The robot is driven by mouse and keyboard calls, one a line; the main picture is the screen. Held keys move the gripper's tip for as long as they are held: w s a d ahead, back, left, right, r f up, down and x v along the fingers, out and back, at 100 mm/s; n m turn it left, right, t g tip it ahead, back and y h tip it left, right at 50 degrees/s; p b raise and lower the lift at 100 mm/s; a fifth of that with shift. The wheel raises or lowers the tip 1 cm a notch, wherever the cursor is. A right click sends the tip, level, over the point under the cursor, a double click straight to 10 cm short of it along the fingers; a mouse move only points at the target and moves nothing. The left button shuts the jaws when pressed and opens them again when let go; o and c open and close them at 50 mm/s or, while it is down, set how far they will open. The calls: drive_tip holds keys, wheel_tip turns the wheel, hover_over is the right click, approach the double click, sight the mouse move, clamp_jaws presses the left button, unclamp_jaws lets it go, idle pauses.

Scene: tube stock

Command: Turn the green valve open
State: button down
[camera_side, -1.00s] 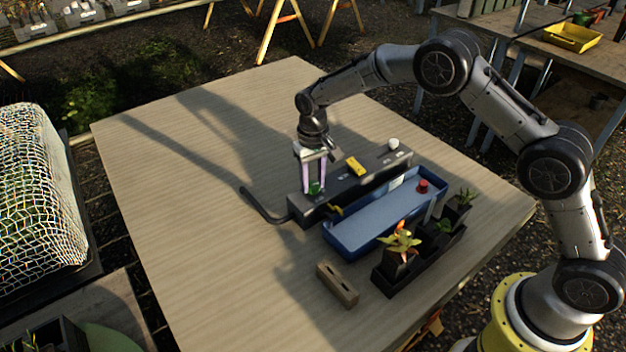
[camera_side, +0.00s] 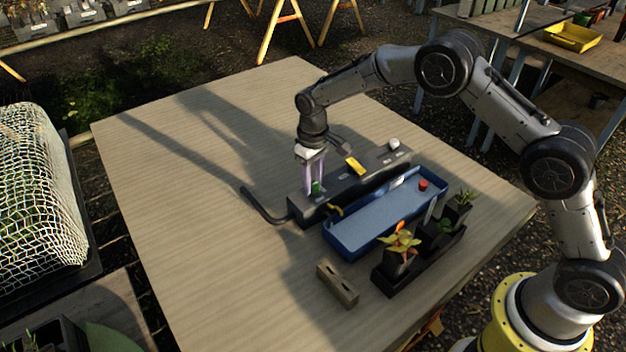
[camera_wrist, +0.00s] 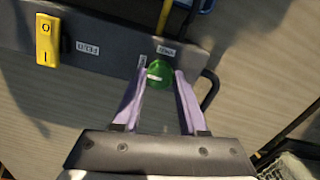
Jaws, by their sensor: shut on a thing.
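The green valve (camera_side: 317,187) sits on the left end of a dark manifold box (camera_side: 345,185). My gripper (camera_side: 316,188) points down over that end, its pale purple fingers one on each side of the valve. In the wrist view the round green valve (camera_wrist: 159,75) shows between the two fingertips (camera_wrist: 159,78), and my gripper is shut on it. A small pale mark shows on the valve's top. Labels on the box stand beside it; the one nearest the valve is too small to read.
A yellow switch (camera_side: 355,165) and a white knob (camera_side: 394,144) are on the same box. A blue tray (camera_side: 345,246) with a red knob (camera_side: 423,185) at its far end lies in front. Potted plants (camera_side: 400,242) and a slotted wooden block (camera_side: 337,284) stand nearer. The table's left side is clear.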

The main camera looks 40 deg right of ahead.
sight(313, 184)
drive_tip(key=shift+r, duration=0.15)
drive_tip(key=shift+c, duration=2.2)
unclamp_jaws()
wheel_tip(313, 184, up, 14)
